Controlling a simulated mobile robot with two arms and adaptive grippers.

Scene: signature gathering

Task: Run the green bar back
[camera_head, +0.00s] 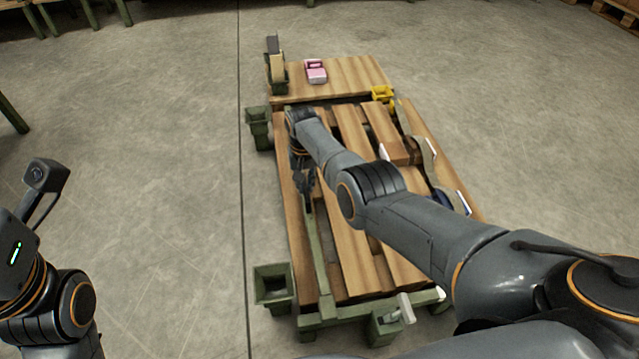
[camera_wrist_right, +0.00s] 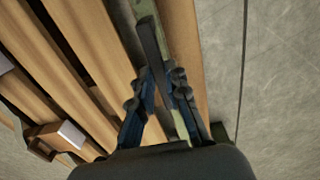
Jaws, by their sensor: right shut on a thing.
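The long green bar (camera_head: 319,252) lies lengthwise along the left part of the wooden pallet table, reaching down to its near end. My right gripper (camera_head: 305,183) is at the bar's upper part, partly hidden by my own arm. In the right wrist view, the gripper (camera_wrist_right: 161,76) is shut on the green bar (camera_wrist_right: 181,124), with the bar passing between its blue-grey fingers. A dark strip (camera_wrist_right: 152,48) lies along the bar at the fingertips. My left arm shows at the left edge of the head view, but its fingers do not.
The slatted pallet table (camera_head: 345,240) has green corner holders (camera_head: 272,285). A pink object (camera_head: 316,71) and a holder with upright blocks (camera_head: 276,65) stand on the far board. A yellow holder (camera_head: 383,93) is at the far right.

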